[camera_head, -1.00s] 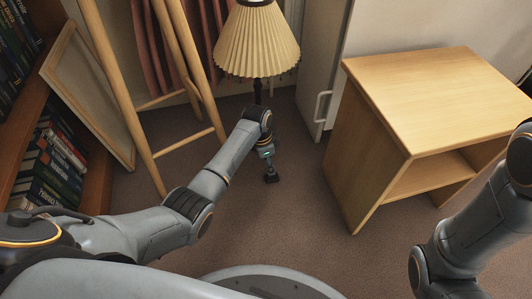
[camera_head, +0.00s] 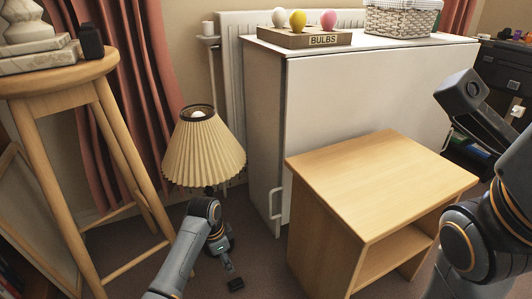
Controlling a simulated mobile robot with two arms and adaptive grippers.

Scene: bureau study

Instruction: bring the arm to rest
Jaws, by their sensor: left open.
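My left arm reaches up from the bottom, left of centre. Its gripper (camera_head: 233,279) is small and dark, points down, and is open and empty. It hangs above the brown carpet, below the pleated lamp shade (camera_head: 204,150) and left of the low wooden table (camera_head: 385,180). My right arm stands along the right edge with its elbow bent. A dark end piece on it (camera_head: 463,92) shows in front of the white cabinet's right end; its jaws cannot be made out.
A wooden stool (camera_head: 60,78) bearing stone-like slabs and a dark object stands left. Behind the table is a white cabinet (camera_head: 350,110) with a bulb box (camera_head: 305,40) and a wicker basket (camera_head: 402,18). Some carpet is free between lamp and table.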

